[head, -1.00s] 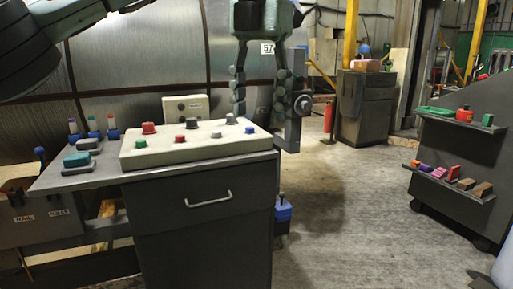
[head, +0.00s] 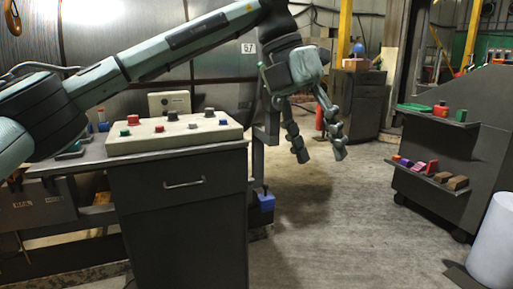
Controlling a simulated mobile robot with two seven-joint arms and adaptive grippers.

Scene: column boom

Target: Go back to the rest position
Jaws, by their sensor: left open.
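My left gripper (head: 320,157) hangs in the air right of the control desk (head: 185,183), fingers pointing down and spread apart with nothing between them. My left arm (head: 150,62) reaches in from the left, above the desk, and bends down at the wrist. The cream control panel (head: 172,138) on the desk carries several red, green and grey knobs. The gripper is clear of the panel. My right gripper is not in view.
A dark shelf cart (head: 470,150) with coloured blocks stands at the right. A white cylinder (head: 494,245) is at the lower right. A dark cabinet (head: 357,100) stands at the back. The concrete floor (head: 345,230) between desk and cart is open.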

